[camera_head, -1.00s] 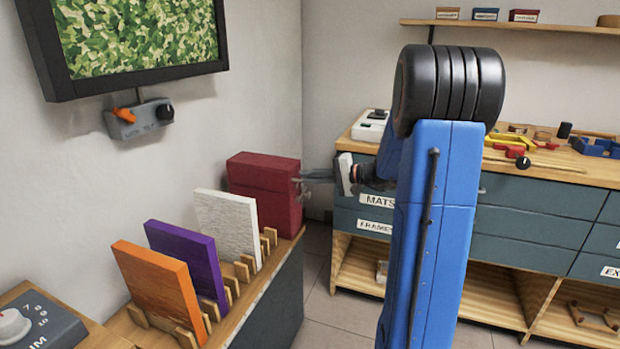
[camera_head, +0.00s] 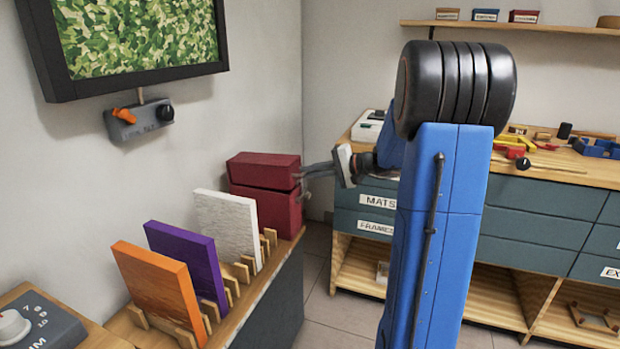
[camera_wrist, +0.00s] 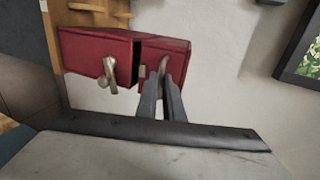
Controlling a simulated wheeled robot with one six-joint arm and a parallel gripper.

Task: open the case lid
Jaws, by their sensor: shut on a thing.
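The red case stands at the far end of the wooden-topped bench, against the wall. Its body (camera_head: 266,206) is below and its lid (camera_head: 262,170) is raised slightly, with a dark gap between them at the front. My gripper (camera_head: 303,177) reaches in from the right at the lid's front. In the wrist view, turned sideways, the body (camera_wrist: 92,50) is left and the lid (camera_wrist: 168,52) right. A metal clasp (camera_wrist: 107,75) hangs on the body. My gripper (camera_wrist: 163,82) is shut on the metal catch at the lid's front, which the fingers partly hide.
White (camera_head: 228,228), purple (camera_head: 188,268) and orange (camera_head: 158,295) panels stand in wooden slots nearer on the bench. A framed green picture (camera_head: 140,38) and a grey control box (camera_head: 138,119) are on the wall above. A drawer cabinet (camera_head: 530,228) stands to the right.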

